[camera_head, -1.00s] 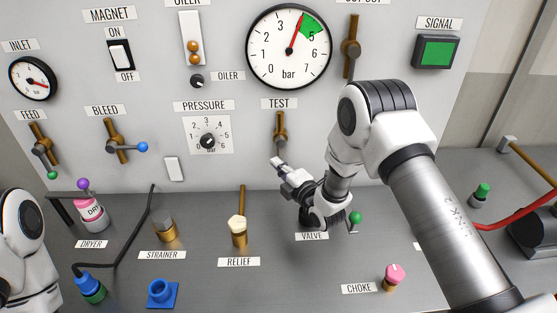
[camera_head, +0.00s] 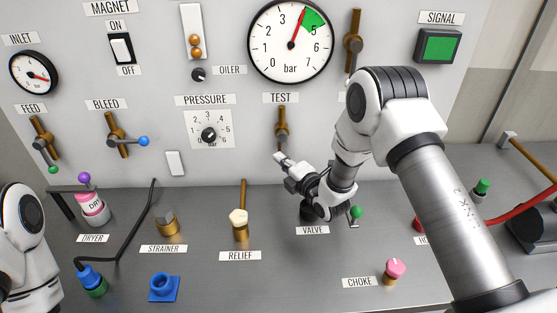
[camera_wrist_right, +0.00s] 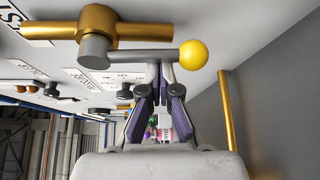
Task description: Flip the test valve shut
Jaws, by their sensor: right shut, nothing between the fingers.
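The test valve (camera_head: 282,122) is a brass fitting on the upright panel under the TEST label. In the right wrist view its brass body (camera_wrist_right: 97,22) carries a grey lever (camera_wrist_right: 140,56) ending in a yellow knob (camera_wrist_right: 193,54). In the wrist view the closed fingertips (camera_wrist_right: 161,72) are beside the lever, near the knob; contact cannot be told. My left gripper is out of view.
Below my right gripper stands the VALVE fitting with a green knob (camera_head: 355,212). The relief valve (camera_head: 239,222) and its upright brass pipe stand to the left. The bleed valve (camera_head: 117,137) is farther left on the panel. The pressure gauge (camera_head: 290,42) is above.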

